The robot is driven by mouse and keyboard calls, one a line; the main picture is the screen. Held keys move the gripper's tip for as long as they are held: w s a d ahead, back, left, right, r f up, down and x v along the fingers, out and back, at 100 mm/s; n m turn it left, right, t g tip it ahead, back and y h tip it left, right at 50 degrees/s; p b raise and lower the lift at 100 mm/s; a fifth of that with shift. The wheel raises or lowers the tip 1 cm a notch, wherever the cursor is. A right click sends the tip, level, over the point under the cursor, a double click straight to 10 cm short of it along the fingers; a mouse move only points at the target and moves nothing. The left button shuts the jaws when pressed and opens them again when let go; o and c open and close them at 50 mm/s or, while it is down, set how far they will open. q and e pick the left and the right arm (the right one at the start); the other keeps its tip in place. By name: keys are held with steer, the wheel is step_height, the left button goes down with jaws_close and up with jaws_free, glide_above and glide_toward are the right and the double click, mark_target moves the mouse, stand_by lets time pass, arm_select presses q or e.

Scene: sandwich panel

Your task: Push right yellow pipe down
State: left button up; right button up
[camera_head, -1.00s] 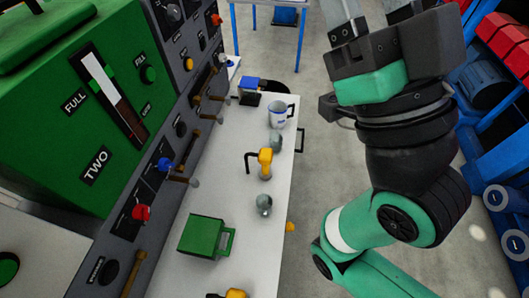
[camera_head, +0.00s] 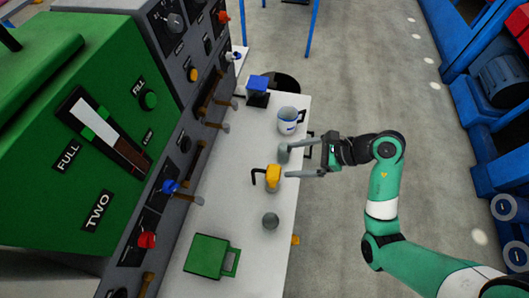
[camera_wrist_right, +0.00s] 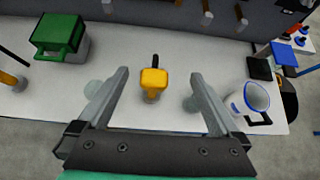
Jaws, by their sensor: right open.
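The yellow pipe (camera_head: 273,174), with a dark bent handle, stands upright on the white counter in the head view. In the right wrist view the same yellow pipe (camera_wrist_right: 154,79) stands between the fingers. My right gripper (camera_head: 288,163) is open at the counter's outer edge, its fingers pointing toward the pipe. In the right wrist view my right gripper (camera_wrist_right: 159,76) frames the pipe with a gap on both sides, and I see no contact. Another yellow piece (camera_wrist_right: 9,79) shows at the far left of that view. My left gripper is not in view.
A white mug (camera_head: 288,122) stands beyond the pipe, and a green box with a handle (camera_head: 208,256) stands nearer. A grey round fitting (camera_head: 270,220) sits between pipe and box. The control panel (camera_head: 150,206) with levers borders the counter. Open floor lies to the right.

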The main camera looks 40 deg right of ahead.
mark_target(275, 171)
steer(key=shift+g, duration=0.7)
steer(key=w+a+f+b, duration=0.1)
steer(key=f, duration=0.2)
steer(key=w+a+f+b, duration=0.1)
steer(key=f, duration=0.3)
steer(key=w+a+f+b, duration=0.1)
steer(key=w+f+b, duration=0.1)
steer(key=f, duration=0.1)
steer(key=shift+w+a+f, duration=0.1)
steer(key=shift+f, duration=0.15)
steer(key=shift+w+a+f, duration=0.15)
steer(key=shift+w+f, duration=0.1)
steer(key=shift+w, duration=0.1)
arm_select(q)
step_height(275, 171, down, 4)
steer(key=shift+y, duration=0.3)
arm_select(e)
jaws_close()
